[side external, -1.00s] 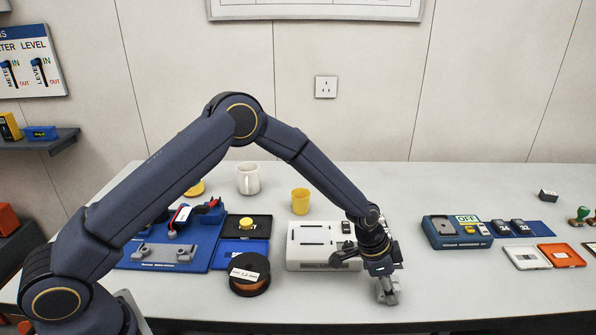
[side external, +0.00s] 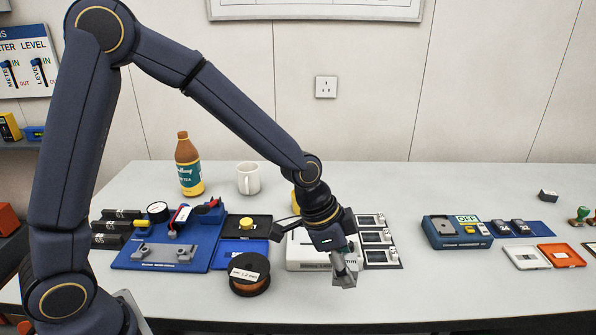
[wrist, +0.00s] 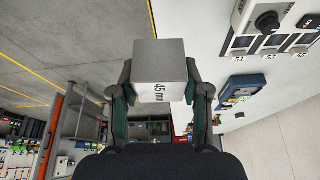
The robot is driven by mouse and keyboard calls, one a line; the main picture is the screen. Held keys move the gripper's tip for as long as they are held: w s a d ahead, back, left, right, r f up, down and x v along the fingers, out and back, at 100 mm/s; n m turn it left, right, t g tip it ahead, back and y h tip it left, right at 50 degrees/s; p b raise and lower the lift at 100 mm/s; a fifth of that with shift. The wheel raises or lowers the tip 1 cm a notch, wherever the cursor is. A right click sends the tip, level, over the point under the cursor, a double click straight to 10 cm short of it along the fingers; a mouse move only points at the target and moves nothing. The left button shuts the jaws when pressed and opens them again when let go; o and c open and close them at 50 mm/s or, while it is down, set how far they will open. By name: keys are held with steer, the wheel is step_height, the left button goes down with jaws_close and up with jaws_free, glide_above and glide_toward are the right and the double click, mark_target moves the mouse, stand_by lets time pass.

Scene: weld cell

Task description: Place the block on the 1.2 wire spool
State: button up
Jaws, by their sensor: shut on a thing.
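My gripper (side external: 340,256) is shut on a grey block (side external: 344,273), held tilted above the table near its front edge, in front of the white machine. In the wrist view the block (wrist: 160,72) sits between the two fingers and shows "45 mm" on one face. A dark wire spool (side external: 249,275) with copper-coloured wire and a white label lies flat on the table, left of my gripper. Its label is too small to read surely. The spool's top looks clear, and the block is well apart from it.
The white machine (side external: 305,250) stands between spool and gripper, towards the back. A blue fixture (side external: 140,258) and black and blue trays (side external: 240,252) lie behind and left of the spool. A bottle (side external: 188,165) and white mug (side external: 248,178) stand farther back. The front table right of the gripper is clear.

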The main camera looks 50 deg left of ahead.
steer(key=shift+s+a+r+m, duration=0.25)
steer(key=shift+s+m, duration=0.15)
steer(key=shift+s, duration=0.15)
steer(key=s+m+g, duration=0.2)
steer(key=s+m, duration=0.1)
glide_above(254, 269)
steer(key=shift+t, duration=0.3)
steer(key=f, duration=0.2)
steer(key=a+f, duration=0.1)
steer(key=f, duration=0.5)
steer(key=shift+s+a, duration=0.15)
steer(key=shift+s, duration=0.15)
steer(key=o, duration=1.3)
steer(key=shift+o, duration=0.2)
